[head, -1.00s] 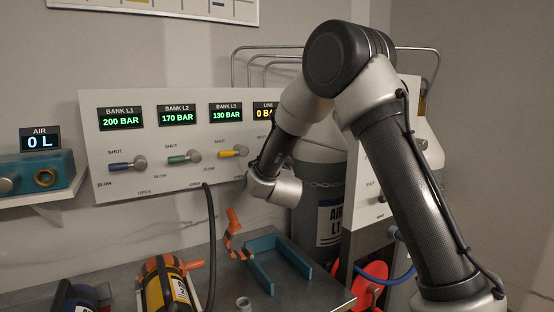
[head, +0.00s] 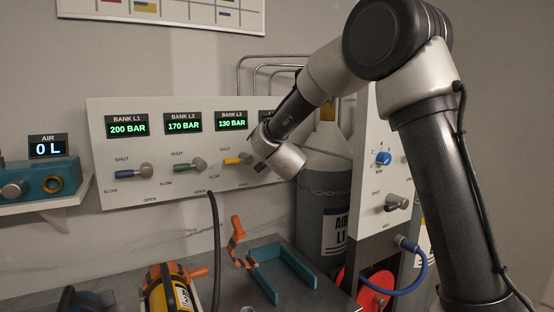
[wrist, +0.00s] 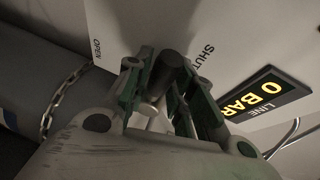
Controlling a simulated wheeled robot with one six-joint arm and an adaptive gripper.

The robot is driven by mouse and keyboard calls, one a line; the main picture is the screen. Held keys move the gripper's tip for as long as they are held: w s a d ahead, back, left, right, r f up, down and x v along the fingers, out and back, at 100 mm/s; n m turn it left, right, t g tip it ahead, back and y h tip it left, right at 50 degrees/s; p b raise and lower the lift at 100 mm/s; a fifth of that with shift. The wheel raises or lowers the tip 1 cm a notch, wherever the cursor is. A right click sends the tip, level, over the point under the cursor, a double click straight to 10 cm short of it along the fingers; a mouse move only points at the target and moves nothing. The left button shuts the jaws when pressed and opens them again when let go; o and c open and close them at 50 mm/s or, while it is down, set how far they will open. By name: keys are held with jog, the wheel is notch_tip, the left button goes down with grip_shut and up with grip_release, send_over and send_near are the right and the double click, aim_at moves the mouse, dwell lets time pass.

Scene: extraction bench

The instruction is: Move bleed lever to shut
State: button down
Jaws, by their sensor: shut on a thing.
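The bleed lever (wrist: 172,68) shows in the wrist view as a dark, round-ended grip on a pale stem, on the white panel below the LINE display (wrist: 263,101), which reads 0 BAR. My gripper (wrist: 165,85) is shut on this lever, with a green-edged finger on each side. The lever's end lies between the OPEN label on the left and the SHUT label on the right; its exact setting is unclear. In the head view my gripper (head: 262,167) is at the panel's right part, and my wrist hides the lever and most of the LINE display.
Blue (head: 133,173), green (head: 187,167) and yellow (head: 236,160) bank levers line the panel to the left. A grey cylinder (head: 323,205) with a chain stands right. A hose (head: 215,250), teal bracket (head: 265,285) and yellow cylinder (head: 170,293) are on the bench below.

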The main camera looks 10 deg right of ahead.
jog(key=shift+s+d+f+m, duration=0.1)
jog(key=shift+d+f+m, duration=0.1)
jog(key=shift+f+m, duration=0.1)
jog(key=c, duration=1.3)
grip_release()
jog(key=shift+o, duration=0.2)
jog(key=shift+r, duration=0.15)
jog(key=shift+s, duration=0.1)
jog(key=s+a+r, duration=0.1)
jog(key=s+r, duration=0.1)
jog(key=s, duration=0.9)
jog(key=shift+s+r, duration=0.15)
jog(key=shift+s, duration=0.1)
